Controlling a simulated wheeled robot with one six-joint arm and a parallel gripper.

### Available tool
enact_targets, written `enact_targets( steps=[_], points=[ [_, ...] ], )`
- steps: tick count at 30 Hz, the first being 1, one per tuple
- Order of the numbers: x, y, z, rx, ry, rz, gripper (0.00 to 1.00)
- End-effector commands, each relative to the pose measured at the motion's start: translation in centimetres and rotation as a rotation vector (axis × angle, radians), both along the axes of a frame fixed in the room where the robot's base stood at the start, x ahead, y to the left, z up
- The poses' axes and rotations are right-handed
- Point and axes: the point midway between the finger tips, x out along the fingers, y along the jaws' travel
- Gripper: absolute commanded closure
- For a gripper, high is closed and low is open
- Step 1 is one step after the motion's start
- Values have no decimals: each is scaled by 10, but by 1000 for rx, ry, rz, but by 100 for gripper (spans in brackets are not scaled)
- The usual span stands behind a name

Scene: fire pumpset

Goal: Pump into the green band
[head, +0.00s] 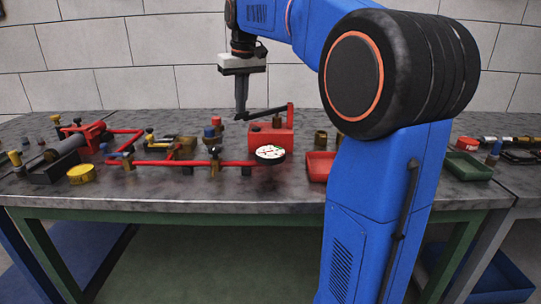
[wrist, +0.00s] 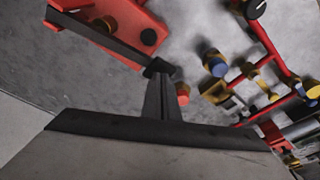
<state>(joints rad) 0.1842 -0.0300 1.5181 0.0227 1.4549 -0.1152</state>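The red hand pump (head: 264,137) stands mid-bench, its dark lever (head: 265,112) reaching left from a red upright. The lever slopes slightly down to the left. My gripper (head: 241,117) points down at the lever's free end. In the wrist view my gripper (wrist: 158,75) has its fingers close together on the end of the lever (wrist: 105,42); the exact contact is partly hidden. The round gauge (head: 270,152) has a white face with red and green marks, in front of the pump. Its needle is too small to read. The gauge's edge shows in the wrist view (wrist: 256,8).
Red pipework (head: 180,163) with brass valves runs left from the gauge. Blue-topped and red-topped fittings (head: 212,129) stand left of the pump. A red tray (head: 319,165) lies right of it, partly behind my arm. A green tray (head: 468,166) is far right. The bench front is clear.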

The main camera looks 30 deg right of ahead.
Motion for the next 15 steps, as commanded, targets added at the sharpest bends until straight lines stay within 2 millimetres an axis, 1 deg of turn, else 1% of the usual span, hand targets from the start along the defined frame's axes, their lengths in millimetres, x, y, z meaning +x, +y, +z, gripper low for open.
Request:
enact_targets(
  steps=[9,15],
  points=[
    [0,0,-16,1,2,0,100],
    [0,0,-14,1,1,0,100]
  ],
)
